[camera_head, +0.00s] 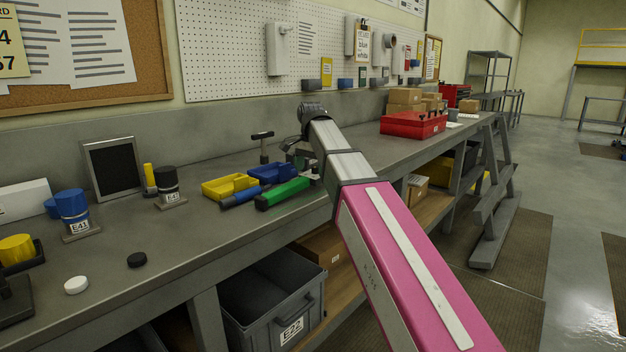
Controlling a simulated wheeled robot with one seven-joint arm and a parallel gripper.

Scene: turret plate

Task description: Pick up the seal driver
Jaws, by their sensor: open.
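My gripper (297,156) is the small dark end of my arm, over the back part of the grey workbench (215,241). It is small and partly hidden by the arm; it looks open, with nothing seen held. No label marks the seal driver, so I cannot tell which item it is. Whether the gripper touches any of these cannot be told.
Yellow (230,186) and blue (272,173) trays sit beside the tools. A dark cylinder (167,181) and a blue one (72,206) stand on labelled plates to the left. A red case (413,125) and cardboard boxes lie farther right. The bench's front middle is mostly clear.

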